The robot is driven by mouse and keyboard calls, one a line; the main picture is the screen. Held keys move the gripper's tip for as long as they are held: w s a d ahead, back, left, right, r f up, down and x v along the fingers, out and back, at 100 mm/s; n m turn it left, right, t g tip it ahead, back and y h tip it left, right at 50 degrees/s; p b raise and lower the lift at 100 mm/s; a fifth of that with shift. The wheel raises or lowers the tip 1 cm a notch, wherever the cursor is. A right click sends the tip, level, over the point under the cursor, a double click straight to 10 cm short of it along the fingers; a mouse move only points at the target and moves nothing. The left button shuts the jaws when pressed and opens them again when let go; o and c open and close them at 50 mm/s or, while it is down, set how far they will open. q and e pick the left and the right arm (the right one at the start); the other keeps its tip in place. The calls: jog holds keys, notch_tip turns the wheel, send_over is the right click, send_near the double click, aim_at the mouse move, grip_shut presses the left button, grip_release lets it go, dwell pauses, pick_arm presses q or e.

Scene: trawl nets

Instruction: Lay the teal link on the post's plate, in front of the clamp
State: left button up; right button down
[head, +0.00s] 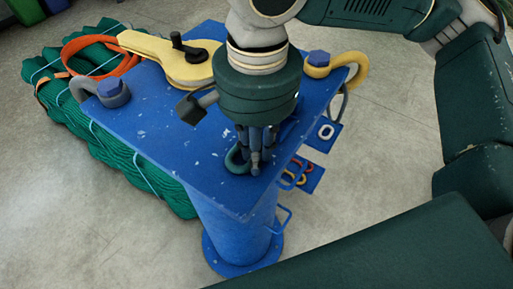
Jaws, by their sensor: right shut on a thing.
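My right gripper (257,166) comes down from the upper right over the blue post's plate (170,130), near its front corner. It is shut on the teal link (234,161), a dark teal ring whose left curve shows beside the fingers. The link is at or just above the plate; I cannot tell whether it touches. A dark block on a grey arm (196,105) sticks out left from behind the gripper. It may be part of the clamp, whose remainder is hidden. My left gripper is not in view.
A yellow block with a black handle (180,62) lies at the plate's back. A grey shackle (108,92) is at the left corner, a yellow shackle (325,66) at the right. Green netting (130,165) lies left of the post.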

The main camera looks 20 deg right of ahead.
jog(key=c, duration=1.8)
grip_release()
jog(key=shift+c, duration=0.2)
jog(key=shift+o, duration=1.1)
jog(key=shift+f, duration=0.1)
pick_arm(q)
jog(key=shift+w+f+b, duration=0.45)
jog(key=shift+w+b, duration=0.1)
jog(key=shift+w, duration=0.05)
pick_arm(e)
notch_tip(320, 180, up, 12)
